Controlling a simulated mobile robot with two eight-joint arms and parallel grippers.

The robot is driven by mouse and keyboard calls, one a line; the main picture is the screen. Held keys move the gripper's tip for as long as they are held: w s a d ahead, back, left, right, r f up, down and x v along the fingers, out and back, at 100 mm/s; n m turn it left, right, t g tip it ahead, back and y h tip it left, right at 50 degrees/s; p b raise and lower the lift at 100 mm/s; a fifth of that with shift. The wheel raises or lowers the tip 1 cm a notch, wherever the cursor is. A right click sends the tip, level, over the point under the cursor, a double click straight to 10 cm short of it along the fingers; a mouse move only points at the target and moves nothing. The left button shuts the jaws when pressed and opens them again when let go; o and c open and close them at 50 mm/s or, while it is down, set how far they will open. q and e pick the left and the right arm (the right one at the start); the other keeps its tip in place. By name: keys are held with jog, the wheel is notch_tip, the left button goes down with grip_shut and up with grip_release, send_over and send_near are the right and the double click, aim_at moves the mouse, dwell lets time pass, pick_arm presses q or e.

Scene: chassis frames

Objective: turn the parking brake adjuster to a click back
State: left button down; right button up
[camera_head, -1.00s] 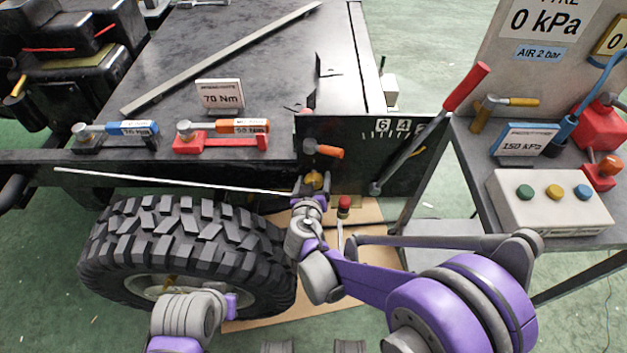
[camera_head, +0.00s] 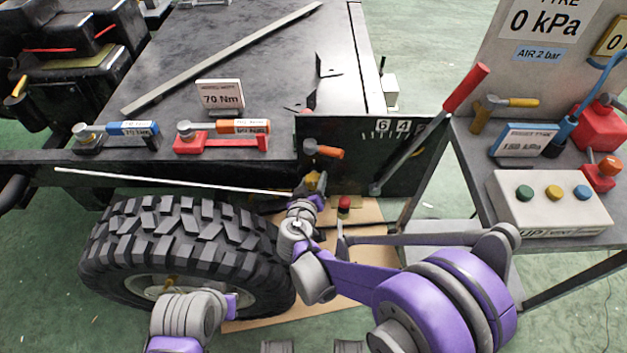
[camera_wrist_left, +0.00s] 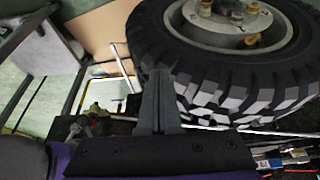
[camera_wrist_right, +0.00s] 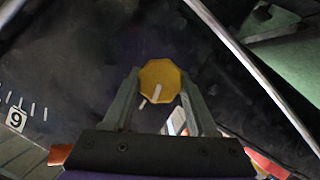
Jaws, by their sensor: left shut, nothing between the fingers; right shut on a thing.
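The parking brake adjuster is a yellow, many-sided knob (camera_wrist_right: 160,80) with a white mark line, on a dark panel in the right wrist view. My right gripper (camera_wrist_right: 161,97) has its fingers on both sides of the knob and is shut on it. In the head view the right gripper (camera_head: 311,186) is at the panel's lower left and partly hides the knob. A white tick on the panel shows beside the knob's edge. My left gripper (camera_wrist_left: 160,80) is shut and empty near the tyre, far from the adjuster.
A dark panel (camera_head: 350,165) with a number scale carries a red-handled lever (camera_head: 466,88) and an orange-handled tool (camera_head: 323,149). A thin pale rod (camera_head: 160,181) runs above the wheel (camera_head: 190,245). A side table with a button box (camera_head: 550,205) stands at right.

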jog(key=n+h, duration=0.2)
jog(key=n, duration=0.1)
jog(key=shift+a+f+t+b, duration=0.1)
jog(key=shift+f+t+b, duration=0.05)
jog(key=shift+t+b, duration=0.15)
jog(key=n+t+h+b, duration=0.1)
jog(key=n, duration=0.3)
jog(key=shift+h, duration=0.3)
dwell(0.4)
jog(key=o, duration=1.4)
jog(key=shift+c, duration=0.2)
jog(key=shift+s, duration=0.1)
jog(key=v, duration=1)
jog(key=shift+s, duration=0.35)
jog(key=shift+a, duration=0.15)
